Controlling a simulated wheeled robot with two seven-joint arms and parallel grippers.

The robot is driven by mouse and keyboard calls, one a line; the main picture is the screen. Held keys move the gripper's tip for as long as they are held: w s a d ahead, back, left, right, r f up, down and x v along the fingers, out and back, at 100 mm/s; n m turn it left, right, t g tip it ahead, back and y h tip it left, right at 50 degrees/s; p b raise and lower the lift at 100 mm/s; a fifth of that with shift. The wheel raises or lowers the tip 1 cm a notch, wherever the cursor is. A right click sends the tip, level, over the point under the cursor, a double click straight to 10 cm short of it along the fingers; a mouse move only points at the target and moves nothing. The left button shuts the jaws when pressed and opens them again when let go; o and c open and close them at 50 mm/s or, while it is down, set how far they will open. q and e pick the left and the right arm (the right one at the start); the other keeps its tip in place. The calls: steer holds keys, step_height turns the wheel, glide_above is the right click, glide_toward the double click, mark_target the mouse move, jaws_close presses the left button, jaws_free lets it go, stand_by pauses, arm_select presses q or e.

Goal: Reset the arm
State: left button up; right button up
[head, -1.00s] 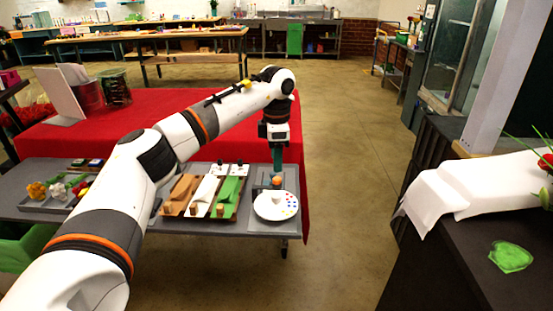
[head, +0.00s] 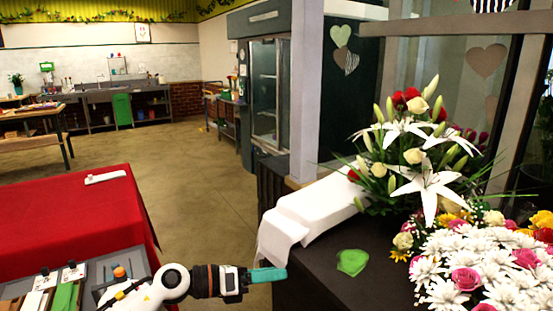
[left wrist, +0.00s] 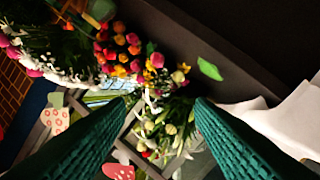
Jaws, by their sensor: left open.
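My left arm reaches in low in the head view. Its left gripper (head: 282,273) has teal fingers that point right, in front of the dark counter's left end. In the left wrist view the two teal fingers (left wrist: 164,100) stand apart. Nothing is held between them; flowers show in the background beyond. My right gripper is in neither view.
The dark counter (head: 320,290) bears a white cloth (head: 305,212), a green heart-shaped piece (head: 351,262) and large bouquets, one with white lilies (head: 428,187). A red-covered table (head: 70,220) stands left, with a grey work table (head: 125,262) before it. Open floor lies between.

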arm_select(q)
steer(key=s+a+f+n+t+y, duration=0.45)
steer(key=a+n+y, duration=0.3)
steer(key=n, duration=0.95)
steer(key=s+a+f+n+t+y, duration=0.3)
steer(key=a+f+n+t+y, duration=0.35)
steer(key=n, duration=1.05)
steer(key=s+a+f+n+g+y, duration=0.15)
steer(key=s+f+g, duration=0.25)
steer(key=s, duration=0.4)
steer(key=s+a+f+n+g, duration=0.2)
steer(key=s+f+n+g, duration=0.15)
steer(key=s, duration=0.45)
steer(key=s+a+f+n+g, duration=0.15)
steer(key=s+f+g, duration=0.3)
steer(key=s, duration=0.45)
step_height(320, 180, down, 26)
steer(key=s+g, duration=0.1)
steer(key=g, duration=0.1)
steer(key=s+a+f, duration=0.2)
steer(key=s+f, duration=1.3)
steer(key=s, duration=0.1)
steer(key=shift+a+g, duration=0.35)
steer(key=shift+g, duration=0.05)
